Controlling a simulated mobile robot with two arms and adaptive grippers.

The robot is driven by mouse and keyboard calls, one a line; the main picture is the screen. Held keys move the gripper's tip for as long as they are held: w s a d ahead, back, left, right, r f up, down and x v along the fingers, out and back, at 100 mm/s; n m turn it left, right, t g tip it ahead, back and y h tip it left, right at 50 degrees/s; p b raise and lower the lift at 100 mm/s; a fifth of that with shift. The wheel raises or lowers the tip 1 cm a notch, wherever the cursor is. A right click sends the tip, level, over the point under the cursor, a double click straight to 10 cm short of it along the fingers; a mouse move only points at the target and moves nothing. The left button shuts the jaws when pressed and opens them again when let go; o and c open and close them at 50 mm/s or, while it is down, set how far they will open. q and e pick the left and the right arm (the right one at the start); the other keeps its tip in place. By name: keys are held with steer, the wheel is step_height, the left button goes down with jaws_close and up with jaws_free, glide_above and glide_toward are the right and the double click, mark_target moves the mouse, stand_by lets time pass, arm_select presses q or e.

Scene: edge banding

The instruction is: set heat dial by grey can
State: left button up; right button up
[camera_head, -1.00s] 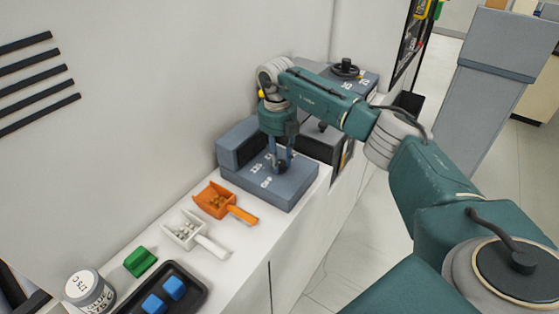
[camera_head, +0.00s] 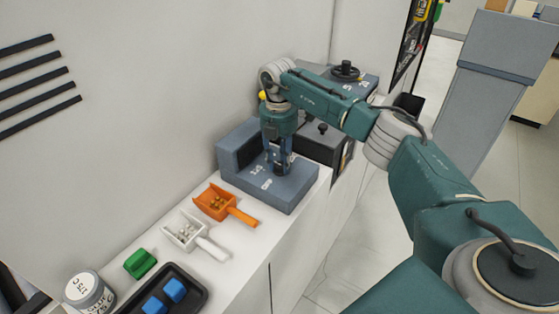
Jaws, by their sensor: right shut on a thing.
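The grey can (camera_head: 88,290) stands at the lower left; its pale lid carries a label that seems to read 175 C. The heat dial is on the blue-grey box (camera_head: 290,197) with white numbers around it, on the white counter. My right gripper (camera_head: 278,171) points down over the top of this box and is shut on the dial's dark knob. The fingers hide most of the knob and some numbers, so its setting cannot be read. My left gripper is not in view.
An orange scoop (camera_head: 213,202) and a white scoop (camera_head: 184,231) hold small pieces in front of the box. A green block (camera_head: 140,263) and a black tray (camera_head: 187,284) with blue blocks lie nearer. Another box with a black handwheel (camera_head: 346,70) stands behind.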

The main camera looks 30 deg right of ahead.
mark_target(282, 163)
steer(key=m, duration=0.4)
steer(key=shift+w+d+r+m+p, duration=0.2)
steer(key=shift+d+r+m+p, duration=0.05)
steer(key=shift+m+p, duration=0.1)
stand_by(0.4)
steer(key=o, duration=1.1)
steer(key=shift+o, duration=0.2)
steer(key=shift+s+f, duration=0.15)
steer(key=shift+s, duration=0.05)
step_height(282, 163, up, 12)
steer(key=shift+w+d, duration=0.15)
